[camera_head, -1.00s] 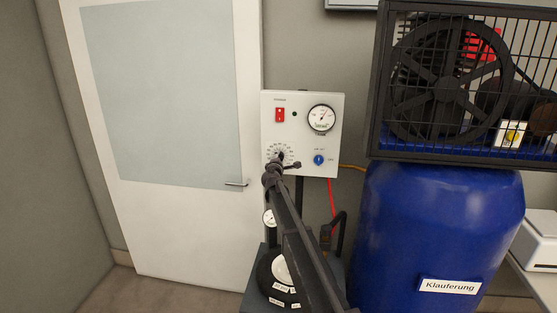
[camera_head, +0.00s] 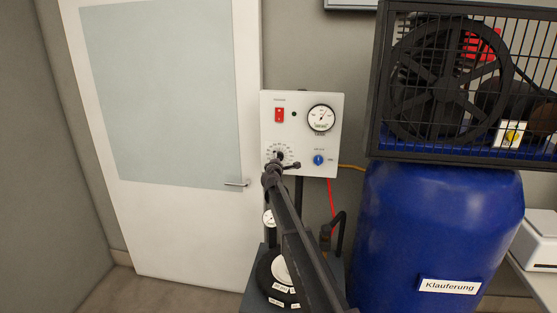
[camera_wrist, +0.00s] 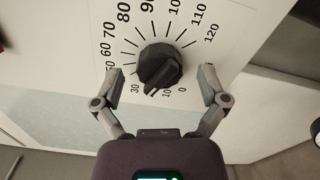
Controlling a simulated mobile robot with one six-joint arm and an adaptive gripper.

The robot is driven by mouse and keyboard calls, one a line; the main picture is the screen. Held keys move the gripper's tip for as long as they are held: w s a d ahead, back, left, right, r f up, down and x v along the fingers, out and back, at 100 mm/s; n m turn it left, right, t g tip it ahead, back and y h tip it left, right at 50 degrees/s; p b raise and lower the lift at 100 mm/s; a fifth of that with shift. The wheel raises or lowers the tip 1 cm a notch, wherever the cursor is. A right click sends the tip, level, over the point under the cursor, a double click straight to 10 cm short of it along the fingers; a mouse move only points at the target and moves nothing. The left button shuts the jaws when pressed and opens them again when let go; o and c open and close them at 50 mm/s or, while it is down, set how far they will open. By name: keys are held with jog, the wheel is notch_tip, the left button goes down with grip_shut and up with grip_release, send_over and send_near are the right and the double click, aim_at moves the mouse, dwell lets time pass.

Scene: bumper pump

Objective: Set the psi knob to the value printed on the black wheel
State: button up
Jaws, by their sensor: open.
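The black psi knob (camera_wrist: 160,66) sits on the white panel (camera_head: 331,104), with a printed scale around it in the wrist view. Its pointer end faces the low numbers, near 10. My gripper (camera_wrist: 162,80) is open, with one finger on each side of the knob and a gap on both sides. In the head view my arm ends at the dial and partly hides it (camera_head: 280,150). The black wheel (camera_head: 266,277) stands below, partly behind my arm, with white labels (camera_head: 276,302) too small to read.
The panel also carries a red switch (camera_head: 279,115), a round gauge (camera_head: 321,118) and a blue knob (camera_head: 319,160). A blue tank (camera_head: 437,225) with a caged pump (camera_head: 450,75) stands right. A white door (camera_head: 160,90) is left.

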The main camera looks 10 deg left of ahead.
jog(key=s, duration=1.1)
jog(key=shift+s+a, duration=0.2)
jog(key=shift+s, duration=0.2)
jog(key=s+d+f+m+g+h, duration=0.25)
jog(key=s+d+f+m, duration=0.2)
jog(key=d, duration=0.45)
jog(key=s+d+f+m+g+h+b, duration=0.1)
jog(key=s+d+f+m+g, duration=0.25)
jog(key=s+d, duration=0.35)
jog(key=s+d+f+m+g+h, duration=0.25)
jog(key=s+d+m, duration=0.2)
jog(key=d, duration=0.55)
jog(key=s+d+f+m+g+y, duration=0.2)
jog(key=s+f+g, duration=0.1)
jog(key=s, duration=0.6)
jog(key=s+d+f+m+g+y+b, duration=0.1)
jog(key=s+d+f+m+g+y, duration=0.1)
jog(key=s, duration=0.7)
jog(key=s+d+f+m+g+y, duration=0.2)
jog(key=s+f+m+g, duration=0.2)
jog(key=s, duration=0.6)
jog(key=shift+f+y+b, duration=0.3)
jog(key=shift+f, duration=0.5)
jog(key=shift+g, duration=0.25)
jog(key=shift+c, duration=0.2)
